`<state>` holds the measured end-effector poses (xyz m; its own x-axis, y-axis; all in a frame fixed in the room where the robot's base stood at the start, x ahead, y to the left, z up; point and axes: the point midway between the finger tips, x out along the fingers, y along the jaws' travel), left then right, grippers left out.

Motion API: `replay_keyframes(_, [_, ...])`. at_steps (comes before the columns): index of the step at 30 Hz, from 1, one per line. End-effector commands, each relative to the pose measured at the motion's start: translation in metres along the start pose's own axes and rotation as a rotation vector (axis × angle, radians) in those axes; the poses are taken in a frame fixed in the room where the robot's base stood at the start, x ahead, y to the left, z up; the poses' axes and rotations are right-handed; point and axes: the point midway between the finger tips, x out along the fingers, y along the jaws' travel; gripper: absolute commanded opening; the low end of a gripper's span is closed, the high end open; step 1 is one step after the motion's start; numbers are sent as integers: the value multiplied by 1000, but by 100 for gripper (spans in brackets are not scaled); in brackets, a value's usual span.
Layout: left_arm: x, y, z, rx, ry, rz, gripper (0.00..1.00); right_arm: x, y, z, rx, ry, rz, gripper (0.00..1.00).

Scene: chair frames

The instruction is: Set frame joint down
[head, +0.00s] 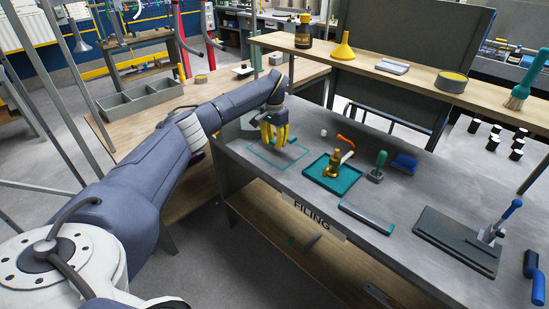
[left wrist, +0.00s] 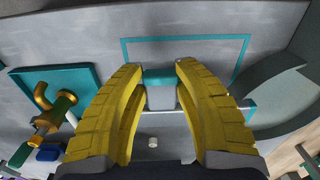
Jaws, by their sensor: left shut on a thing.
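My left gripper (head: 277,146) has yellow fingers and points down over the left part of the grey bench, at a teal outlined rectangle (head: 262,163). In the left wrist view the fingers (left wrist: 160,68) are shut on the frame joint (left wrist: 160,96), a grey piece with teal ends. The fingers hide part of it. The outline (left wrist: 185,38) lies just beyond the fingertips in that view. I cannot tell whether the joint touches the bench. My right gripper is not in view.
A teal tray (head: 313,178) with a brass clamp-like part (head: 332,168) lies right of the outline. A green-handled tool (head: 378,167), a blue block (head: 404,163) and a dark vise plate (head: 455,242) stand farther right. A shelf (head: 400,82) runs above the bench's back.

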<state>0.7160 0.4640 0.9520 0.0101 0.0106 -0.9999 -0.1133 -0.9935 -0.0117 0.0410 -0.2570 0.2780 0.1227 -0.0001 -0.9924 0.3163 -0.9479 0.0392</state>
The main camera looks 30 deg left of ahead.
Motion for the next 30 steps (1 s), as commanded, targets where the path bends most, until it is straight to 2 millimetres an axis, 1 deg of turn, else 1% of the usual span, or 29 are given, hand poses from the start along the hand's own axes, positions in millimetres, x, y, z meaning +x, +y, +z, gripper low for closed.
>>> replay_keyframes(1, [10,1,0,-1,-1,2,0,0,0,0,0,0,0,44])
replay_keyframes(6, [29,1,0,1,0,2,0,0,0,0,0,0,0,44])
replay_keyframes(14, [38,1,0,0,1,1,0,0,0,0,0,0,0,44])
replay_keyframes(16, [42,1,0,1,0,1,0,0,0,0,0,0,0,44])
replay_keyframes(24, [74,2,0,1,0,2,0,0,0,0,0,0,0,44])
replay_keyframes(27, [78,1,0,0,1,0,0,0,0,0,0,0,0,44])
replay_keyframes(30, [78,1,0,1,2,0,0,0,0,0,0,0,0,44])
